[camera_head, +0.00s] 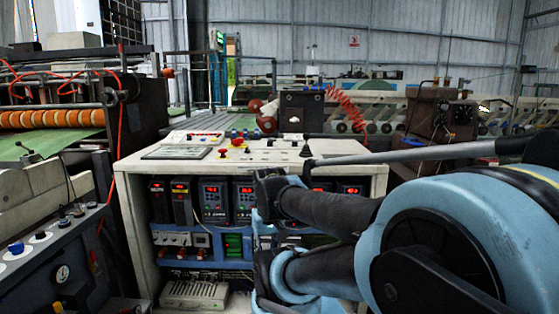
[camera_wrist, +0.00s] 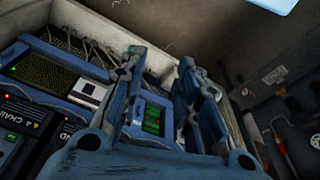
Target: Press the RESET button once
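The console (camera_head: 130,170) stands ahead, with buttons on its pale top. A red mushroom button with yellow (camera_head: 237,142) sits near the middle of the top, with a smaller red button (camera_head: 222,152) in front of it. No label reading RESET is legible, so I cannot tell which button it is. My gripper (camera_head: 264,225) is in front of the console's open shelves, below the top surface. In the wrist view its two blue fingers (camera_wrist: 160,62) stand apart with nothing between them. Behind them are shelf devices, including a green panel (camera_wrist: 152,120). No button touches the gripper.
Rows of controllers with red displays (camera_head: 213,200) fill the upper shelf. A grey rod (camera_head: 400,154) crosses above the console's right side. A machine with an orange roller (camera_head: 50,118) stands at left, with a dark control panel (camera_head: 60,265) in front.

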